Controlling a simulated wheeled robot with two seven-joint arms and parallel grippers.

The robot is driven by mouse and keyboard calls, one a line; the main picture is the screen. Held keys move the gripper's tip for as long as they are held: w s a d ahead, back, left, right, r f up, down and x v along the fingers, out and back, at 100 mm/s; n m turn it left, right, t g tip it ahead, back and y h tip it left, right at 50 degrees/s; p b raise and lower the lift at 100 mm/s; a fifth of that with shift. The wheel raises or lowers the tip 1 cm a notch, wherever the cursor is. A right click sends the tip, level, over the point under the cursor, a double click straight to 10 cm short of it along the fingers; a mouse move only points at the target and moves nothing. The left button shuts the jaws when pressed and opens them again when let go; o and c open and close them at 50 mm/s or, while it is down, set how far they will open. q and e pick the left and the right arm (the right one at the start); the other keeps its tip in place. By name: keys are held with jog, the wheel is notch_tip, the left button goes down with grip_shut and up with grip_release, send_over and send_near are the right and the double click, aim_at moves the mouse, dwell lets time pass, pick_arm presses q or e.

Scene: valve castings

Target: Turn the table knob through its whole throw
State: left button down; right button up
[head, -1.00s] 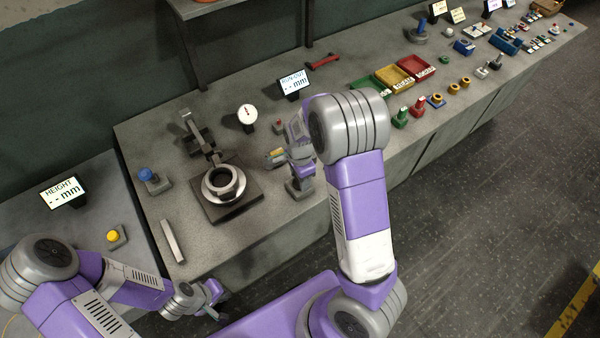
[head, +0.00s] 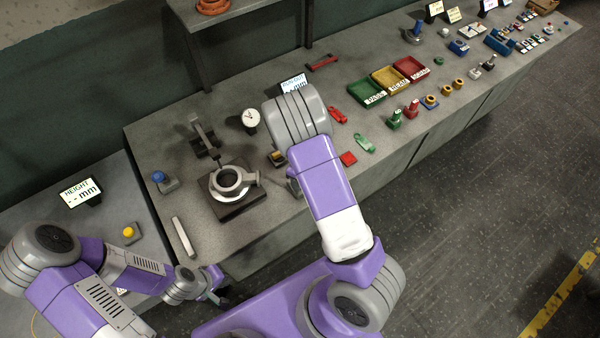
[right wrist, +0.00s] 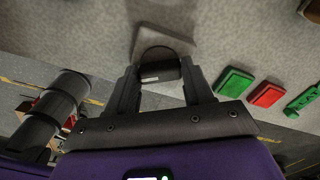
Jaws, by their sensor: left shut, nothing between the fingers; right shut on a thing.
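In the right wrist view, a dark round knob (right wrist: 158,66) on a pale square base (right wrist: 165,40) sits between the fingers of my right gripper (right wrist: 158,82), which is shut on it. In the head view, my right arm hides the knob and that gripper. The round table fixture (head: 237,205) stands on the bench to the left of my right arm. It bears a grey ring-shaped casting (head: 232,179) whose lug points right. My left gripper (head: 216,285) is shut and empty, low in front of the bench, away from the knob.
A white dial gauge (head: 250,117) and a black arm stand (head: 204,136) are behind the fixture. A blue button (head: 159,177) and a pale bar (head: 183,237) lie left.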

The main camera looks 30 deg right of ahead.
jog(key=m+p, duration=0.2)
jog(key=m, duration=0.1)
jog(key=shift+r+m+p, duration=0.15)
jog(key=shift+m+p, duration=0.95)
jog(key=shift+m, duration=0.4)
jog(key=o, duration=1)
jog(key=shift+o, duration=0.2)
notch_tip(320, 180, up, 7)
jog(key=shift+r+p, duration=0.15)
jog(key=shift+p, duration=0.45)
